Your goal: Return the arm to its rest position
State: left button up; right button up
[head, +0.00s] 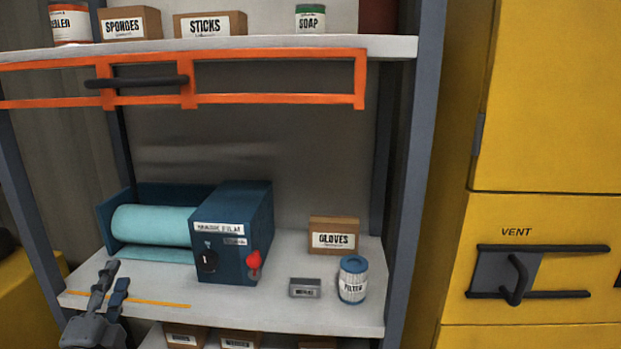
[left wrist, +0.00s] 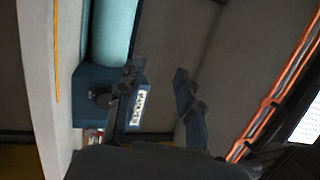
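My left gripper (head: 117,275) is at the lower left of the head view, in front of the left front corner of the middle shelf (head: 330,310). In the left wrist view its two fingers (left wrist: 157,73) stand apart with nothing between them, so it is open and empty. The blue machine (head: 232,230) with a teal roll (head: 150,225) stands on that shelf, behind and to the right of the gripper. The machine also shows in the left wrist view (left wrist: 90,80), beyond the fingers. My right gripper is not in view.
An orange frame with a dark handle (head: 137,81) crosses below the upper shelf (head: 300,48). A gloves box (head: 333,236), a small grey box (head: 305,288) and a filter can (head: 352,281) stand right of the machine. A yellow cabinet (head: 560,110) with a vent handle (head: 515,280) is at right.

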pick_arm(q)
jog(key=s+d+f+n+g, duration=0.3)
jog(key=s+f+n+g, duration=0.25)
jog(key=f, duration=0.55)
jog(key=s+d+f+n+g, duration=0.4)
jog(key=s+f, duration=0.2)
jog(key=f, duration=0.5)
jog(key=s+d+f+n+g+h, duration=0.2)
jog(key=s+d+f+g, duration=0.2)
jog(key=s, duration=0.5)
jog(key=s+d+f+n+g+h, duration=0.1)
jog(key=s+d+f+n+g, duration=0.3)
jog(key=s, duration=0.5)
notch_tip(320, 180, down, 26)
jog(key=m, duration=0.2)
jog(key=s+a+f+g, duration=0.2)
jog(key=s+a+f, duration=0.1)
jog(key=s+f, duration=1.4)
jog(key=shift+s+a, duration=0.2)
jog(key=shift+s, duration=0.1)
